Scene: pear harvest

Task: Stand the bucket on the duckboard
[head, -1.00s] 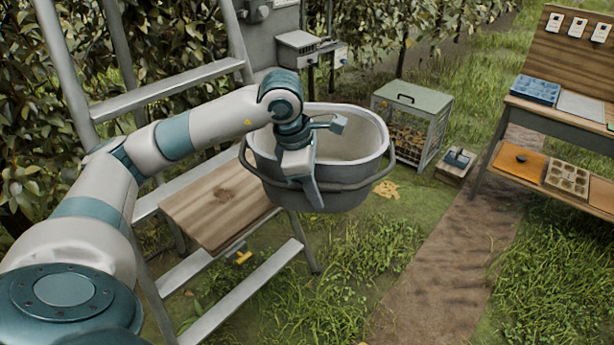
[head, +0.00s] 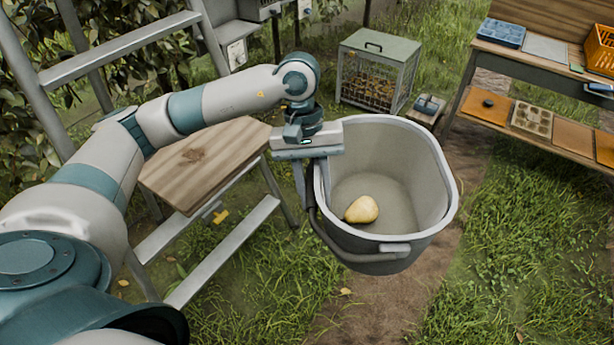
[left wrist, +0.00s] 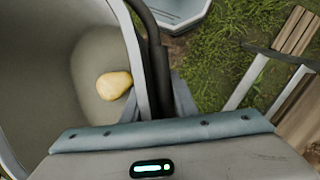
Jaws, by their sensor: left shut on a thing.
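The grey bucket (head: 398,262) hangs in the air right of the stepladder, roughly upright, with its mouth towards me. A yellow pear (head: 362,209) lies on its floor; the pear also shows in the left wrist view (left wrist: 114,85). My left gripper (head: 311,190) is shut on the bucket at its left side, where the rim and dark handle meet; which of these the jaws hold is hard to tell. In the left wrist view, a slatted wooden piece (left wrist: 297,30) at the upper right may be the duckboard, but I cannot be sure. My right gripper is out of view.
The stepladder's wooden platform (head: 203,160) is close to the left of the bucket. A crate with a grey lid (head: 380,45) stands behind it. A workbench (head: 545,65) with trays and an orange basket is at the back right. Open grass (head: 515,265) lies to the right.

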